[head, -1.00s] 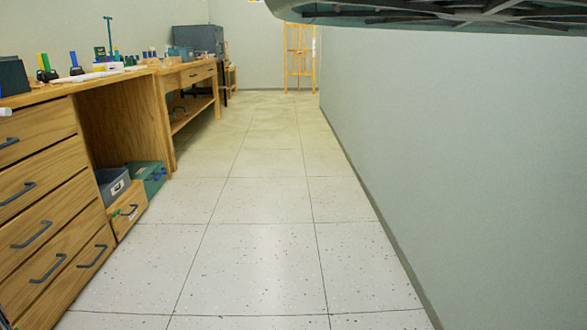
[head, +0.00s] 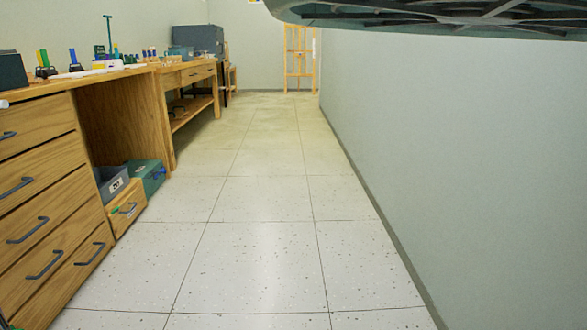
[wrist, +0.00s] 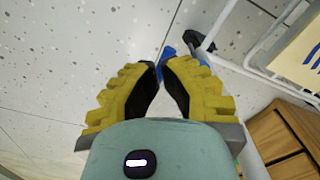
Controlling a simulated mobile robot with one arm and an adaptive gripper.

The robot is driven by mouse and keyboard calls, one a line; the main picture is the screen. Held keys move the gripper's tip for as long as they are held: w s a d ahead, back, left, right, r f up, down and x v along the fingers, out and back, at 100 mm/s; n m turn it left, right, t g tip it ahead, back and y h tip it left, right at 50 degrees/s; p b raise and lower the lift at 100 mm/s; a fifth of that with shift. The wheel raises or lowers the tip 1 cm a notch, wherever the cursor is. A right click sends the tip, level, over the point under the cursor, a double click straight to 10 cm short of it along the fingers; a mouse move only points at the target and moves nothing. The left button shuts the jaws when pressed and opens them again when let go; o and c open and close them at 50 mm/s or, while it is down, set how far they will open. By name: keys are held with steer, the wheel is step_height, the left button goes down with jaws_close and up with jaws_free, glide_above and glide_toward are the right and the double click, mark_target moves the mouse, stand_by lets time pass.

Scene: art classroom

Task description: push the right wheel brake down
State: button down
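My gripper (wrist: 157,68) shows in the wrist view with yellow ribbed fingers and black inner pads. Its fingertips are close together, with nothing visible held between them. Just past the tips is a small blue part (wrist: 168,52), with a dark piece (wrist: 194,41) beside it, low by the floor. They sit by a white tubular frame (wrist: 262,76). These may be a wheel and its brake, but the fingers partly hide them. I cannot tell whether the tips touch the blue part. No wheel brake shows in the head view.
In the head view a wooden drawer cabinet (head: 35,165) and workbench line the left. Boxes (head: 113,183) sit low beside it. A wall (head: 450,150) bounds the right. The tiled floor (head: 250,200) between is clear, with an easel (head: 299,60) at the far end.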

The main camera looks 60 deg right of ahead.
steer(key=shift+s+d+f+b, duration=0.1)
steer(key=shift+f+b, duration=0.25)
steer(key=shift+f, duration=0.25)
steer(key=shift+r, duration=0.25)
step_height(320, 180, up, 7)
steer(key=s+d+p, duration=0.1)
steer(key=p, duration=0.7)
steer(key=shift+s, duration=0.3)
steer(key=shift+d+f, duration=0.1)
steer(key=shift+f, duration=0.1)
